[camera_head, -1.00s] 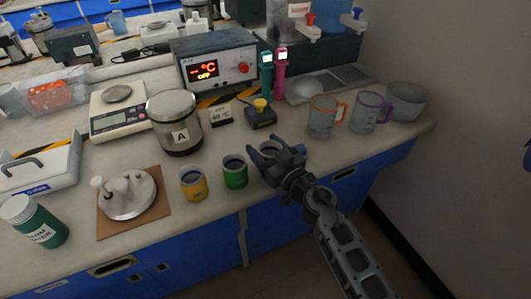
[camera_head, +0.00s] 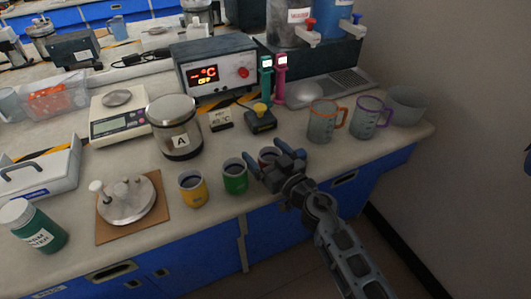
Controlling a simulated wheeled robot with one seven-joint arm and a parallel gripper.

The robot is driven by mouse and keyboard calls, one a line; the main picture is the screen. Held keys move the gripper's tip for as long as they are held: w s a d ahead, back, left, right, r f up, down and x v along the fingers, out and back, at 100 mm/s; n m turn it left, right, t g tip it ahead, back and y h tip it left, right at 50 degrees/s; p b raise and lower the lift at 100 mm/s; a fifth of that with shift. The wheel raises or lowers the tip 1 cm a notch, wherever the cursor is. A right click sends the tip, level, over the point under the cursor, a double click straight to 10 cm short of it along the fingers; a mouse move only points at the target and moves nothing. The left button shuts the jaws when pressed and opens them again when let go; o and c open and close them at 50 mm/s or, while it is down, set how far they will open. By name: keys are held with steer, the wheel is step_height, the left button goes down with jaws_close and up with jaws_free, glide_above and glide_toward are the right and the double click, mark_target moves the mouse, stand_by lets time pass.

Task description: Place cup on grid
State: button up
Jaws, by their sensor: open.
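A small reddish cup (camera_head: 267,152) stands near the front edge of the bench, partly hidden by my gripper. My gripper (camera_head: 268,160) is open, with its fingers at either side of this cup; I cannot tell whether they touch it. A green cup (camera_head: 235,178) and a yellow cup (camera_head: 193,190) stand to its left, both upright with dark contents or interiors. A flat grey grid (camera_head: 346,80) lies at the back right, below the dispensers.
Two clear mugs, one with an orange handle (camera_head: 322,122) and one with a purple handle (camera_head: 366,118), stand right of my gripper. A grey bowl (camera_head: 406,106) is beyond them. A yellow-knobbed device (camera_head: 261,118) and a jar marked A (camera_head: 174,127) stand behind the cups.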

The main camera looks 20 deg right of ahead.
steer(key=shift+f, duration=0.1)
steer(key=s, duration=0.2)
steer(key=s+d, duration=0.1)
steer(key=s, duration=0.4)
steer(key=shift+s+d+f, duration=0.2)
steer(key=shift+s+d, duration=0.1)
steer(key=shift+s, duration=0.05)
steer(key=shift+s, duration=0.1)
steer(key=s+a+r+h, duration=0.1)
steer(key=s+a, duration=0.2)
steer(key=s, duration=1.9)
steer(key=s+r+g, duration=0.1)
steer(key=s+r, duration=0.4)
steer(key=s, duration=0.3)
steer(key=s+d+r+m+g+h, duration=0.1)
steer(key=s+r+g, duration=0.1)
steer(key=s+r, duration=0.3)
steer(key=s, duration=0.3)
steer(key=shift+s+m+h, duration=0.3)
steer(key=shift+s, duration=0.1)
steer(key=shift+f, duration=0.15)
